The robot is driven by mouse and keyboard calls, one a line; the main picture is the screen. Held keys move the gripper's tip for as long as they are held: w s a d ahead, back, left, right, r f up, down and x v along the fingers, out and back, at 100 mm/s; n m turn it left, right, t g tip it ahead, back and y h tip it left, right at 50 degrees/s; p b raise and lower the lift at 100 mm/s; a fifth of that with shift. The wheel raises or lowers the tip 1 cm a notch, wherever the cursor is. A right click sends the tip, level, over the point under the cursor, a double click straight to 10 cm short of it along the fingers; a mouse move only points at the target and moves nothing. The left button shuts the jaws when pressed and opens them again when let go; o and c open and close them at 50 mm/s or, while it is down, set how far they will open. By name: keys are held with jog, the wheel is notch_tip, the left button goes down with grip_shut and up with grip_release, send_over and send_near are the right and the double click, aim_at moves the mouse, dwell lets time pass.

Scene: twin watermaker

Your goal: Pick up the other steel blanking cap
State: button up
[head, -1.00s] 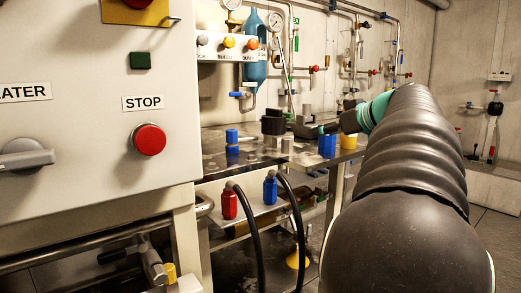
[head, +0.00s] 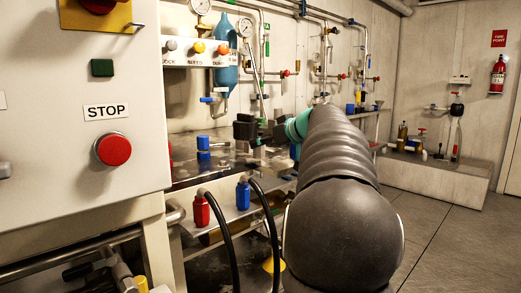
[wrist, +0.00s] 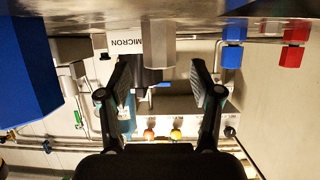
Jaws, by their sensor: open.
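A plain grey steel cylinder, which looks like the steel blanking cap (wrist: 161,50), stands on the bench in the wrist view, which is upside down. It lies between and beyond the two fingers of my gripper (wrist: 160,70). The fingers are spread wide, with nothing held between them. I cannot make out the cap there.
A MICRON label (wrist: 126,42) is close beside the cap. A large blue part (wrist: 28,70) is near at the wrist view's left. Blue (wrist: 233,42) and red (wrist: 294,44) fittings stand at its right. The control cabinet (head: 70,190) is left; open floor (head: 440,235) is right.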

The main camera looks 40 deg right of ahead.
jog(key=shift+x, duration=1)
grip_shut()
